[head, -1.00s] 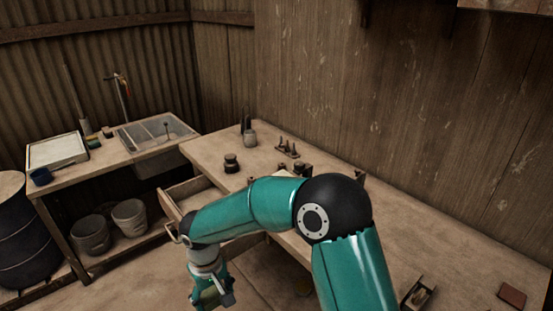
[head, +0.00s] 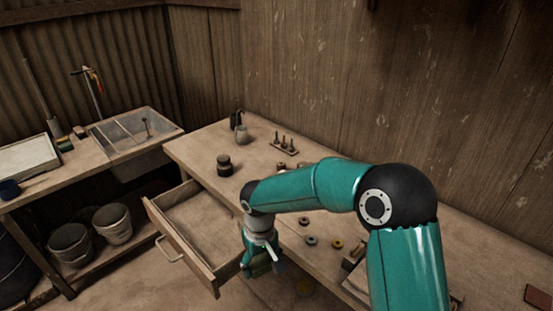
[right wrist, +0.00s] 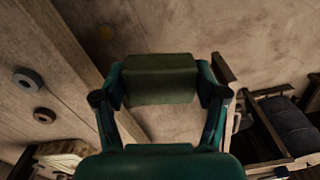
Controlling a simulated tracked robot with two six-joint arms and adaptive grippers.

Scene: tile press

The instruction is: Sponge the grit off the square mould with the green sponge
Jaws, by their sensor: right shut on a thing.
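My right gripper (head: 262,268) hangs at the front edge of the bench, beside the open drawer. In the right wrist view, it (right wrist: 160,88) is shut on a dull green sponge (right wrist: 160,80), held between the fingers above the floor. The square mould cannot be made out for certain. A wooden fixture (head: 355,284) on the bench is partly hidden behind my right arm. My left gripper is not in view.
The drawer (head: 170,247) stands open at the bench's left end. Washers (head: 311,240), a dark jar (head: 224,165) and a pegged block (head: 284,146) are on the bench. A sink (head: 140,130) stands at left, with buckets (head: 112,223) below. A reddish tile (head: 538,296) lies at right.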

